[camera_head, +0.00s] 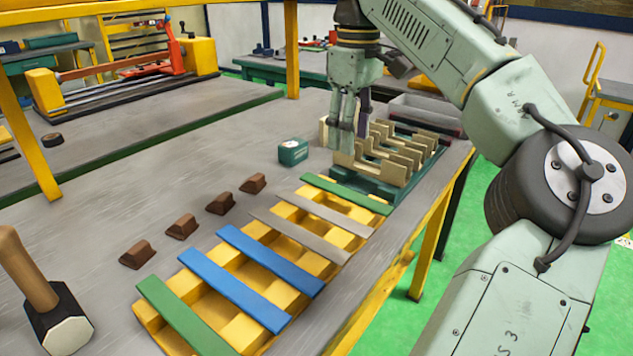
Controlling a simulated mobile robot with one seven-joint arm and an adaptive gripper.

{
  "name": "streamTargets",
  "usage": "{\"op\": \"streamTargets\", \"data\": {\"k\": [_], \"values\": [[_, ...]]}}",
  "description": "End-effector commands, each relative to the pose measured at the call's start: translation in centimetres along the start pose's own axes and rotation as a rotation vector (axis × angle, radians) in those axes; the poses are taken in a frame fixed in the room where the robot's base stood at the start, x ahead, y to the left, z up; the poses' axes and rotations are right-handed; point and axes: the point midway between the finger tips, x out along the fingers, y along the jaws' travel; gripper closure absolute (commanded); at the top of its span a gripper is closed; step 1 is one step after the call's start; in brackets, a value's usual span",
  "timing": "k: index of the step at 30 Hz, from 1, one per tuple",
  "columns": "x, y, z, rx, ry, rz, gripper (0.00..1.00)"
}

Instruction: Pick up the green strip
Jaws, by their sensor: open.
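Two green strips lie across the yellow slotted rack on the table. One green strip (346,193) is at the rack's far end, and the other green strip (186,318) is at its near left end. The yellow rack (210,292) also holds two blue strips (228,290) and two grey strips (298,236). My gripper (355,128) points down at the beige slotted holder, above and beyond the far green strip and apart from it. It is open, and no strip shows in it. Its fingers partly hide the holder's left end.
The beige slotted holder (392,152) stands on a green base just beyond the rack. A small green box (292,152) is left of it. Several brown blocks (181,226) lie left of the rack, with a mallet (62,318) nearer. A grey bin (425,113) stands behind the holder.

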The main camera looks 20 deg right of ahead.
Motion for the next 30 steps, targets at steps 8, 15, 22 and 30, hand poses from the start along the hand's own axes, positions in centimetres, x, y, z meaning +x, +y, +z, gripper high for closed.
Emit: {"op": "streamTargets", "data": {"k": [8, 15, 22, 30], "values": [[2.6, 0.0, 0.3, 0.002, -0.003, -0.007, 0.52], [5.4, 0.0, 0.2, 0.004, -0.002, -0.004, 0.52], [7.6, -0.1, -0.1, 0.004, -0.004, -0.002, 0.52], [10.6, -0.1, -0.3, 0.005, -0.003, -0.002, 0.52]]}}
